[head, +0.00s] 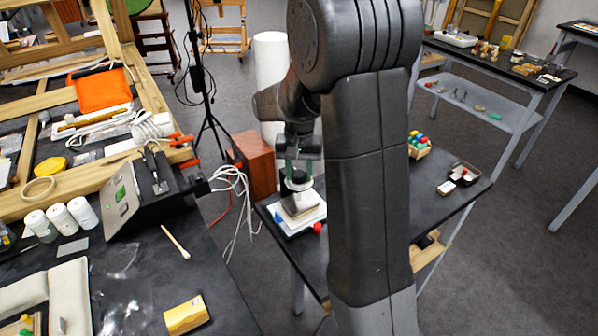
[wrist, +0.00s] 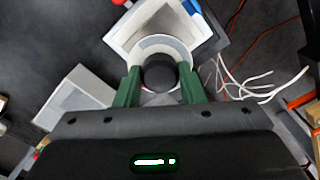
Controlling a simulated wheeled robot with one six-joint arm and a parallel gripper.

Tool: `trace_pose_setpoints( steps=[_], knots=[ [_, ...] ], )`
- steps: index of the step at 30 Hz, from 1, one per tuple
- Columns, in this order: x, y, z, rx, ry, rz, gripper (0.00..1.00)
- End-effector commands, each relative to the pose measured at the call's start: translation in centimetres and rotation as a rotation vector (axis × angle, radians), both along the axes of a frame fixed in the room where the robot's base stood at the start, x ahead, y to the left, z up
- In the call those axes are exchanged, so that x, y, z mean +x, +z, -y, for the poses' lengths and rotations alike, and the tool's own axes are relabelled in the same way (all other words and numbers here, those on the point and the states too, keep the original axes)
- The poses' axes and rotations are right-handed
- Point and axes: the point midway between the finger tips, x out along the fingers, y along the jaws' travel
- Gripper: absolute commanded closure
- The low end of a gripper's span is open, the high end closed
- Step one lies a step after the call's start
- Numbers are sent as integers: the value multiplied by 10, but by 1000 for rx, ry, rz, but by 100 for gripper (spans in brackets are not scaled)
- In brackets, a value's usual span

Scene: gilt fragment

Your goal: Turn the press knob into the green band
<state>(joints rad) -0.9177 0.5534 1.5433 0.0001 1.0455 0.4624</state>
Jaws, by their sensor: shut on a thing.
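My gripper (head: 297,172) reaches down over the press (head: 300,204) on the dark table behind my arm. In the wrist view, the green fingers of my gripper (wrist: 160,70) stand on both sides of the round black press knob (wrist: 159,76) and are shut on it. A pale round dial (wrist: 160,43) surrounds the knob, above a white, square-cornered base (wrist: 121,36). I cannot make out the green band or a pointer on the dial. My fingers and gripper body hide part of the dial.
White cables (head: 236,190) hang beside a reddish-brown box (head: 255,163) left of the press. A light grey block (wrist: 75,96) lies near my gripper in the wrist view. A cluttered workbench (head: 222,262) stands at left.

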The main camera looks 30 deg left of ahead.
Motion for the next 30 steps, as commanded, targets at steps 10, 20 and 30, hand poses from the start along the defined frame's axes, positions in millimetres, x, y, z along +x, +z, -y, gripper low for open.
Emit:
trace_pose_setpoints(
  steps=[10,20,30],
  knots=[
    [1,2,-1,3,-45,3,87],
    [1,2,-1,3,-44,3,56],
    [0,1,0,2,-44,1,42]
  ],
)
